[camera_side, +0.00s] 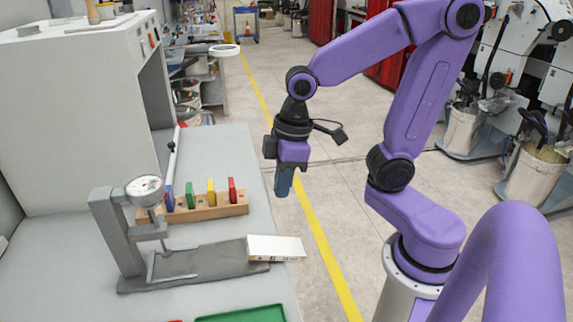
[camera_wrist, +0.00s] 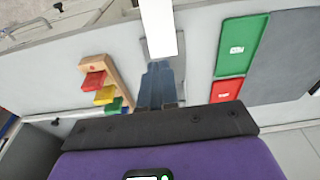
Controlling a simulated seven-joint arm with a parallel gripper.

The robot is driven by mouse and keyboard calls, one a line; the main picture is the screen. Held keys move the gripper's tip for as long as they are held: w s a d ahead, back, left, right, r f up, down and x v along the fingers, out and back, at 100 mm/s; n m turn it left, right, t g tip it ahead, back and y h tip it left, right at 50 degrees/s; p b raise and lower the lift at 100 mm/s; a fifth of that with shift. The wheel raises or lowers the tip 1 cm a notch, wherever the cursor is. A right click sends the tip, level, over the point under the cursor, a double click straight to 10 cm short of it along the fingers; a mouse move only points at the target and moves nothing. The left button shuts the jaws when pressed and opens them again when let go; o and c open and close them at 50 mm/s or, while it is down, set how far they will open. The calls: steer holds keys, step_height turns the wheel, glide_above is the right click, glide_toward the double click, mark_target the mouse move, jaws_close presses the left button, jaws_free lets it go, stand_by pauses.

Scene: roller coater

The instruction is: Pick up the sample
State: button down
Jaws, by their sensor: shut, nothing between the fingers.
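A flat white piece (camera_side: 275,247), which looks like the sample, lies across the right end of the dial gauge stand's grey base (camera_side: 205,268), reaching the bench's right edge. In the wrist view the white piece (camera_wrist: 158,28) shows at the top centre, beyond my fingertips. My gripper (camera_side: 284,192) hangs above and behind it in the side view, fingers pointing down. The blue-grey fingers (camera_wrist: 157,68) are closed together with nothing between them, apart from the white piece. They hide part of the stand's base in the wrist view.
The dial gauge (camera_side: 146,189) stands upright on the bench left of the white piece. Behind it is a wooden rack (camera_side: 205,208) with several coloured pieces. A green tray (camera_side: 245,314) is at the front; a red one (camera_wrist: 227,90) shows beside it in the wrist view.

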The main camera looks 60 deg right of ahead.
steer(key=w+d+f+m+g, duration=0.1)
steer(key=w+d+m+g, duration=0.1)
steer(key=d+m, duration=0.3)
steer(key=w+d+f+m+g, duration=0.1)
steer(key=d+f+m, duration=0.1)
steer(key=d, duration=0.4)
steer(key=s+d+f+m+g+y, duration=0.2)
steer(key=s+d+f+m, duration=0.15)
steer(key=d, duration=0.25)
steer(key=s+d+f+m+g+y, duration=0.1)
steer(key=s+d+f+m, duration=0.15)
steer(key=d+m, duration=0.25)
steer(key=s+d+f+m+t+y, duration=0.2)
steer(key=s+f+m+y, duration=0.45)
steer(key=s+m, duration=0.2)
steer(key=m+t+y, duration=0.2)
steer(key=m+t, duration=1.1)
steer(key=t, duration=0.3)
glide_toward(302, 247)
steer(key=x, duration=0.6)
steer(key=shift+a+n, duration=0.25)
steer(key=shift+n, duration=0.05)
steer(key=shift+w+h, duration=0.2)
steer(key=shift+h, duration=0.05)
